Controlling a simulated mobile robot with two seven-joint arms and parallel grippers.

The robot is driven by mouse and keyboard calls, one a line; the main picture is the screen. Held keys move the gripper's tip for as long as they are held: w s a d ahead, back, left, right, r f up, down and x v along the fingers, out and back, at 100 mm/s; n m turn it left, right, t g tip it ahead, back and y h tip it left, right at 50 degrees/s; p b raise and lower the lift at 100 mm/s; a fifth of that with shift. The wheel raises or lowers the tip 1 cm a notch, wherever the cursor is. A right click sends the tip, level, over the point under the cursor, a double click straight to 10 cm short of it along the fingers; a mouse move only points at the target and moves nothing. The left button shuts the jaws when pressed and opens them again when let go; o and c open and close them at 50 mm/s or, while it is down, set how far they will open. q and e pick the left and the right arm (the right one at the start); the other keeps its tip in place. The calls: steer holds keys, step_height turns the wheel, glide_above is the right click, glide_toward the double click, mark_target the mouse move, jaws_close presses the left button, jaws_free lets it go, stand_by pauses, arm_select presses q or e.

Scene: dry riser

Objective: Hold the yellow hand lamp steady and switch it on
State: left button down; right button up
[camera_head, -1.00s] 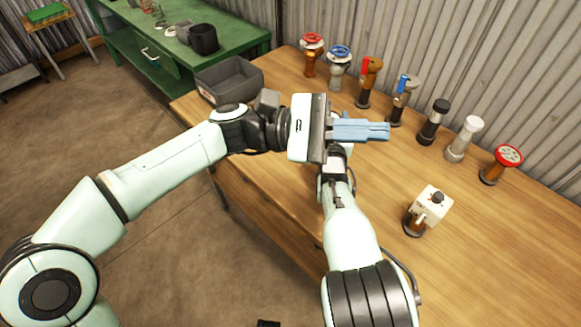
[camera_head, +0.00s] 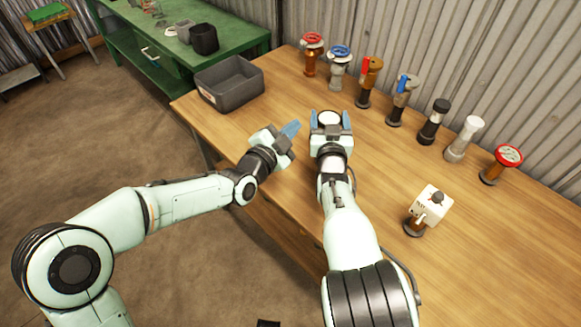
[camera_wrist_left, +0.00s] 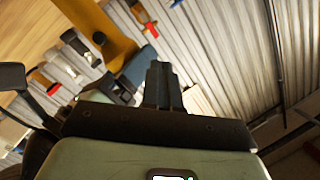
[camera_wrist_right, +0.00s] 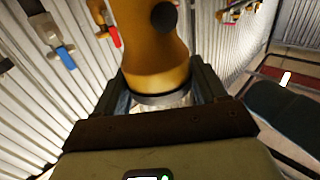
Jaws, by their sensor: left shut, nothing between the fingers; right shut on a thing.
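The yellow hand lamp is held upright in my right gripper (camera_head: 330,118) above the table. In the head view only its round white face (camera_head: 328,118) shows from above, between the fingers. The right wrist view shows its yellow body (camera_wrist_right: 150,55), with a dark round knob on its side and a dark ring at the gripped end. The left wrist view also shows the yellow body (camera_wrist_left: 108,35) and dark knob. I cannot tell whether the lamp is lit. My left gripper (camera_head: 292,128) is shut and empty, a little left of the lamp and apart from it.
Several valves and fittings, including a red-wheeled one (camera_head: 508,155), stand along the table's back edge by the corrugated wall. A white box on a stand (camera_head: 430,205) is at right. A grey bin (camera_head: 235,98) sits at the left corner. The table middle (camera_head: 385,170) is clear.

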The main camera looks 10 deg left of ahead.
arm_select(q)
steer(key=s+f+m+h, duration=0.2)
steer(key=s+f+m, duration=0.45)
steer(key=m, duration=0.35)
steer(key=d+x, duration=0.1)
steer(key=x, duration=0.5)
steer(key=shift+f+m+g+h, duration=0.25)
steer(key=shift+m+g+h, duration=0.05)
steer(key=shift+m+h, duration=0.1)
steer(key=shift+w+d, duration=0.1)
steer(key=shift+d, duration=0.05)
steer(key=shift+x, duration=1.45)
steer(key=v, duration=0.6)
